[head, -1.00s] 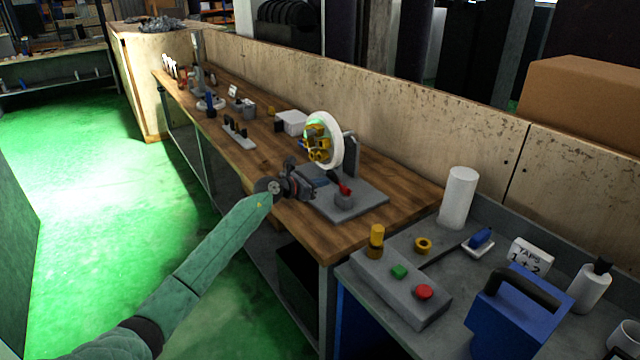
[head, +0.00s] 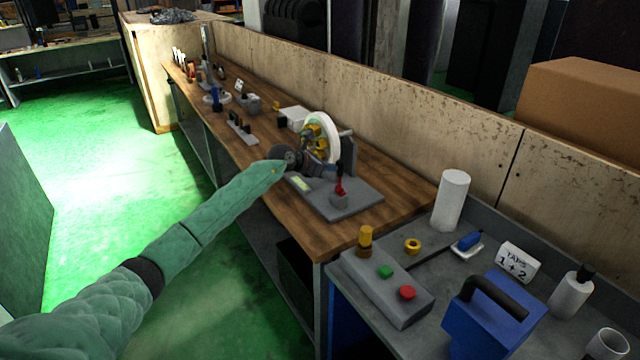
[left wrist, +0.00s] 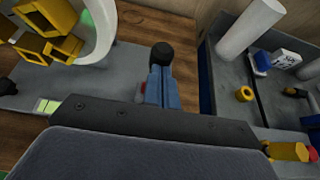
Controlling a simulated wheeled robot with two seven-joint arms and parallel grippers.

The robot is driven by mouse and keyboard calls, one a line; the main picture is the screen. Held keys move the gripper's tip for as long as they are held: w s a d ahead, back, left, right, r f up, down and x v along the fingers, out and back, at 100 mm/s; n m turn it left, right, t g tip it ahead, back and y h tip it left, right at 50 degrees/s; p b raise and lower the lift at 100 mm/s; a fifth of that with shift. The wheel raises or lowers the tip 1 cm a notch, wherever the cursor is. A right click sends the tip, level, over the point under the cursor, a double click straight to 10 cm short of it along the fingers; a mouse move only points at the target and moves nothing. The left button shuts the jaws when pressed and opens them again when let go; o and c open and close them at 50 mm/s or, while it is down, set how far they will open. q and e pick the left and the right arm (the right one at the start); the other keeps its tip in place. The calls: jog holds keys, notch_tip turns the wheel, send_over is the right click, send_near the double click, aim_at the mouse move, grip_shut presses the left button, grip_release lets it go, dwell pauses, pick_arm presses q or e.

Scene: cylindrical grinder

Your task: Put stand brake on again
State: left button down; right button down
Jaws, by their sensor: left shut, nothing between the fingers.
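The stand is a grey base plate (head: 350,207) on the wooden bench, carrying a white wheel (head: 334,130) with yellow fittings. A small red lever (head: 340,187) stands on a grey block at the plate's front right; I take it as the brake. My left gripper (head: 331,171) is shut and empty, above the plate beside the lever's upper end. Whether they touch is unclear. In the left wrist view, the closed bluish fingers (left wrist: 161,82) hide most of the lever, with a bit of red showing at their left. My right gripper is not in view.
A grey control box (head: 385,285) with green and red buttons is on the metal table at right, near a white cylinder (head: 452,201) and a blue box (head: 492,312). Small tools line the bench behind the stand. Green floor is clear at left.

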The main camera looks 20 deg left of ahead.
aim_at(341, 160)
pick_arm(q)
jog(key=w+d+g+y, duration=0.2)
jog(key=shift+w+r+g, duration=0.3)
jog(key=shift+r, duration=0.1)
jog(key=shift+w+d+f+b, duration=0.1)
jog(key=shift+w+f+b, duration=0.1)
jog(key=shift+b, duration=0.15)
jog(key=shift+w+d+r, duration=0.1)
jog(key=shift+w+d, duration=0.05)
jog(key=shift+w, duration=0.1)
jog(key=shift+r+b, duration=0.2)
jog(key=shift+b, duration=0.25)
jog(key=shift+w+d+r, duration=0.1)
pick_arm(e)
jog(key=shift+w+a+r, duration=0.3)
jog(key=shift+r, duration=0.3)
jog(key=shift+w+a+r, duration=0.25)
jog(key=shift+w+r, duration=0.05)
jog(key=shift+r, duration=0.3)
pick_arm(q)
jog(key=shift+d+r, duration=0.1)
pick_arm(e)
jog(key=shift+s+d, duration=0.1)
